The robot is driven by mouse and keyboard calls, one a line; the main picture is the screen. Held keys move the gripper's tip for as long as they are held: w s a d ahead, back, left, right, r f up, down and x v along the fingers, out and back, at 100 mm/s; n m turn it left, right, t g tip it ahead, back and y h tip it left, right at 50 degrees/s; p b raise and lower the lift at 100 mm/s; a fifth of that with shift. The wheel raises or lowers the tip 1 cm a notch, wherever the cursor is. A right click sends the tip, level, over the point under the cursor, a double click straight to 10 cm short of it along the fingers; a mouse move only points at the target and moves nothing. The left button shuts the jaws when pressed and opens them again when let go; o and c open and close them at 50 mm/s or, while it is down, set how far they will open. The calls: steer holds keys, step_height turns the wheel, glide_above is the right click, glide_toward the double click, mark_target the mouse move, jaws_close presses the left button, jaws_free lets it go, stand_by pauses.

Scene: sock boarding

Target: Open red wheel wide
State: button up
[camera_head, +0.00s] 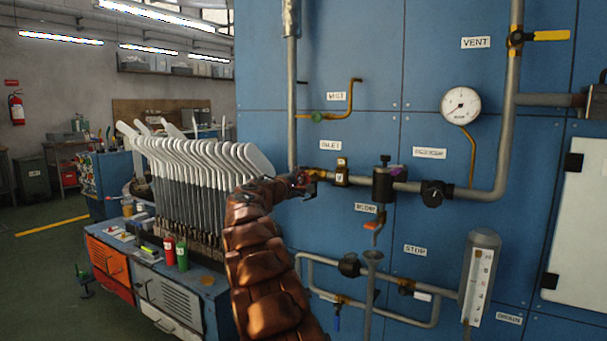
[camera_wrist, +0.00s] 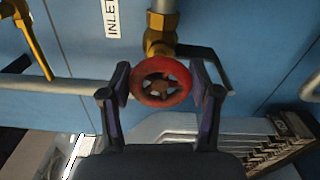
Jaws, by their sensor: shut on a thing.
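The red wheel (camera_wrist: 160,81) is a small round handwheel with spokes on a brass valve (camera_wrist: 162,35) below the INLET label. In the wrist view my gripper (camera_wrist: 162,84) has one dark finger on each side of the wheel, closed on its rim. In the head view my gripper (camera_head: 303,183) is at the inlet pipe, at the end of my brown-sleeved arm. How far the valve is turned cannot be told.
A brass fitting (camera_head: 342,172) and a dark regulator (camera_head: 383,184) with a purple knob sit right of the wheel on the same pipe. A pressure gauge (camera_head: 460,106) hangs upper right. A rack of sock boards (camera_head: 205,165) stands left of my arm, close to it.

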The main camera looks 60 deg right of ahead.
steer(key=n+p, duration=0.3)
steer(key=n, duration=0.1)
steer(key=shift+w+r+p, duration=0.1)
steer(key=shift+r+p, duration=0.3)
steer(key=n+p, duration=0.4)
steer(key=p, duration=0.1)
steer(key=shift+w, duration=0.1)
steer(key=n+p, duration=0.5)
steer(key=p, duration=0.1)
steer(key=n+p, duration=0.4)
steer(key=p, duration=0.2)
steer(key=shift+w+n, duration=0.1)
steer(key=shift+n, duration=0.2)
steer(key=n+p, duration=0.4)
steer(key=shift+w+f+p, duration=0.1)
steer(key=shift+f+p, duration=0.05)
steer(key=shift+p, duration=0.25)
steer(key=n+p, duration=0.2)
steer(key=n, duration=0.1)
steer(key=shift+f, duration=0.1)
steer(key=n+p, duration=0.2)
steer(key=n, duration=0.1)
steer(key=shift+n+p, duration=0.3)
steer(key=shift+p, duration=0.1)
steer(key=shift+f+n+p, duration=0.15)
steer(key=shift+n+p, duration=0.3)
steer(key=shift+n, duration=0.45)
steer(key=shift+f+n+p, duration=0.15)
steer(key=shift+n+p, duration=0.3)
steer(key=shift+n, duration=0.45)
